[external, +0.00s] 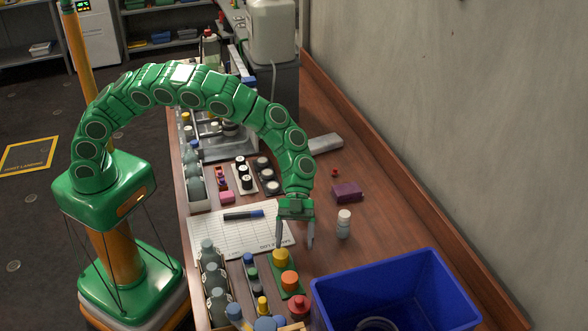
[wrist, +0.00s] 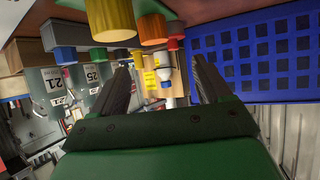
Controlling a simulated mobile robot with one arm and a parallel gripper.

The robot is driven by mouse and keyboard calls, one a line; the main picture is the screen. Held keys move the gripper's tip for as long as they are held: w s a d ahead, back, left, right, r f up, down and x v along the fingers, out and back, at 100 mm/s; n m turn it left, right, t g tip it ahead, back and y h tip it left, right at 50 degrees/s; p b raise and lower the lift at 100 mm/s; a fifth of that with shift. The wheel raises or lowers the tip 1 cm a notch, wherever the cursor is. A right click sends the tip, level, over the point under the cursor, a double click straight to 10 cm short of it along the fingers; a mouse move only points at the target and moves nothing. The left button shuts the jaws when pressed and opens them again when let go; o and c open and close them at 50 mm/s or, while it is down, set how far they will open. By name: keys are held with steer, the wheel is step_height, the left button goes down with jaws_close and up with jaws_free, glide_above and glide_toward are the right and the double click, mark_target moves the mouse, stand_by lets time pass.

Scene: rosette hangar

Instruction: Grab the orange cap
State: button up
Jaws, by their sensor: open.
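The orange cap (external: 289,280) sits on a green strip (external: 276,265) near the front of the bench. A yellow cap (external: 281,256) is just behind it and a red cap (external: 298,305) just in front. My gripper (external: 295,244) points down with its two fingers spread, above and behind the caps, holding nothing. In the wrist view, the orange cap (wrist: 152,28) shows upside down near the top, between the yellow cap (wrist: 110,20) and the red cap (wrist: 172,44). It lies beyond my open fingertips (wrist: 161,62), not touching them.
A blue crate (external: 330,290) stands close on the right. Grey bottles (external: 216,280) and small capped vials stand on the left. A white bottle (external: 344,225) and a purple block (external: 346,192) are to the right of my gripper. A paper sheet (external: 225,240) with a marker lies left.

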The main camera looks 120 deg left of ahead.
mark_target(290, 277)
steer(key=shift+s+d+f, duration=0.15)
steer(key=shift+s+f, duration=0.05)
steer(key=shift+f, duration=0.1)
steer(key=shift+d+f, duration=0.15)
steer(key=shift+d, duration=0.05)
steer(key=shift+x, duration=3.6)
steer(key=shift+a, duration=0.1)
steer(key=shift+c, duration=0.2)
steer(key=c, duration=1.1)
steer(key=shift+o, duration=0.2)
